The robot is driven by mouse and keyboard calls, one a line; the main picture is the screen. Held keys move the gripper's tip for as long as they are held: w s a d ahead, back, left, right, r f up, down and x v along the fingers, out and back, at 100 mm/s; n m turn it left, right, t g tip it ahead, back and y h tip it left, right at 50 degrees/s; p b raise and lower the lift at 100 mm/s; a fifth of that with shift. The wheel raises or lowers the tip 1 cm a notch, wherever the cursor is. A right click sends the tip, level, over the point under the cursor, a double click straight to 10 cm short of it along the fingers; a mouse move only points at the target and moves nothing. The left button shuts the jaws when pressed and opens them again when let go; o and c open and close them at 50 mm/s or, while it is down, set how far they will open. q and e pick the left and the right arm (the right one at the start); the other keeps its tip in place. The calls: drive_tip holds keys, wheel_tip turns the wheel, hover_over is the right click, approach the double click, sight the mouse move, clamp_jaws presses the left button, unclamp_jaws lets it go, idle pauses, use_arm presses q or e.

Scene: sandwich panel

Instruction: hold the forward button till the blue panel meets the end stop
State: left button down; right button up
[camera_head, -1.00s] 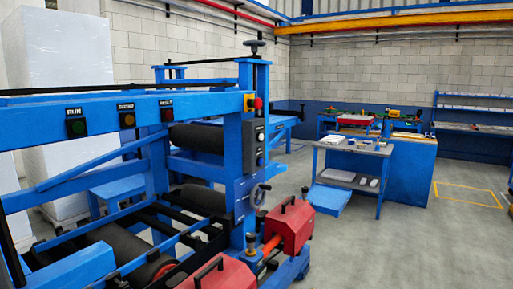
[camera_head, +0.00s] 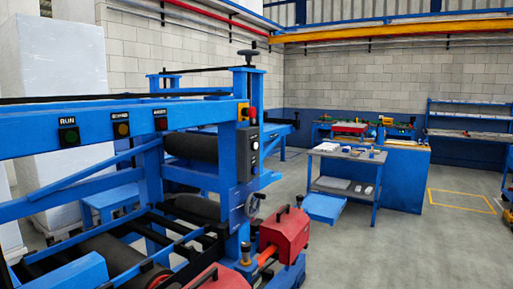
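The machine is a blue roller frame (camera_head: 110,116) on the left. A dark control box (camera_head: 254,153) with small round buttons is on its right post; I cannot read which one is forward. A flat blue shape (camera_head: 64,273) shows at the lower left beside the lower rollers; I cannot tell whether it is the blue panel. I cannot pick out the end stop. Neither of my grippers shows in this view.
Lamps labelled RUN (camera_head: 68,135) and others line the top beam, all dim. A red stop knob (camera_head: 252,113) sits above the control box. Red housings with handles (camera_head: 285,236) stand at the front. A blue-framed cart (camera_head: 345,152) stands behind. Floor is clear at right.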

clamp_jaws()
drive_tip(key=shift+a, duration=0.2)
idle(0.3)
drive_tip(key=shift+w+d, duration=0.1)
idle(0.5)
